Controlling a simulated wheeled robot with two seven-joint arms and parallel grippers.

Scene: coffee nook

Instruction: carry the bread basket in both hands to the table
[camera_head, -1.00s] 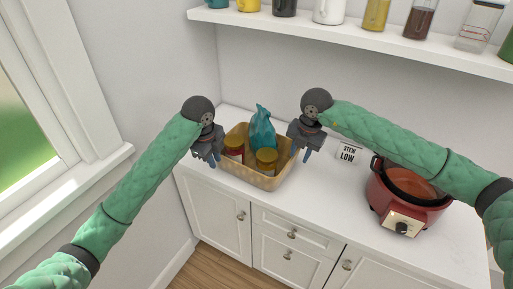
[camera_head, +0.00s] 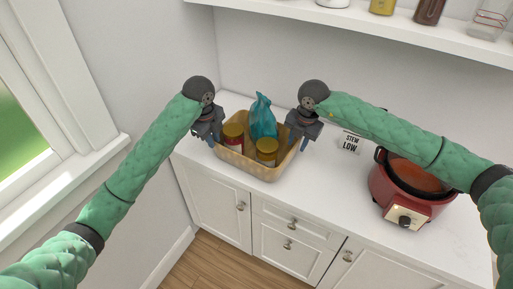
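The bread basket (camera_head: 240,167) is a tan, open-topped basket on the white counter, near its left end. My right gripper (camera_head: 299,143) is at the right end, fingers also down and apart. Whether the rim lies between either pair of fingers is hard to see. The table is not in view.
A shelf (camera_head: 400,30) with jars runs above. A window is at the left. Bare wood floor (camera_head: 215,262) shows below.

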